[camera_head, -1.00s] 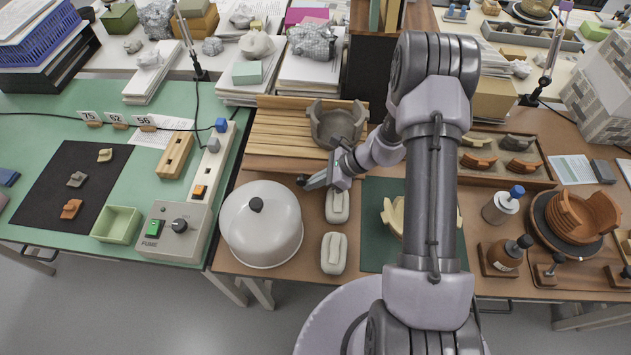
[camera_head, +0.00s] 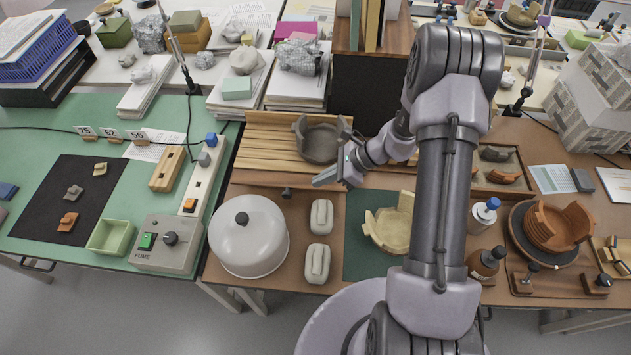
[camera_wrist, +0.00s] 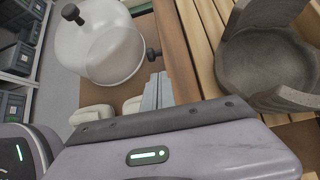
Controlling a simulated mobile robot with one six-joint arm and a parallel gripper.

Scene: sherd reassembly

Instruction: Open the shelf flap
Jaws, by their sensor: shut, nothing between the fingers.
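The slatted wooden shelf (camera_head: 262,145) stands at the back of the brown table, with a grey broken bowl (camera_head: 318,140) on its right part. A dark knob (camera_head: 287,193) sticks out low at the shelf's front; it also shows in the wrist view (camera_wrist: 152,54). I take the plain wooden front behind the knob to be the flap; I cannot tell how far it is open. My gripper (camera_head: 326,179) is shut and empty, in front of the shelf and right of the knob, apart from it. In the wrist view its fingers (camera_wrist: 156,92) lie together near the shelf's front edge.
A white dome with a dark knob (camera_head: 248,240) stands left of my gripper. Two pale rounded blocks (camera_head: 320,215) (camera_head: 317,263) lie in front of it. A cream vessel (camera_head: 390,228) sits on a green mat (camera_head: 358,262) to the right.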

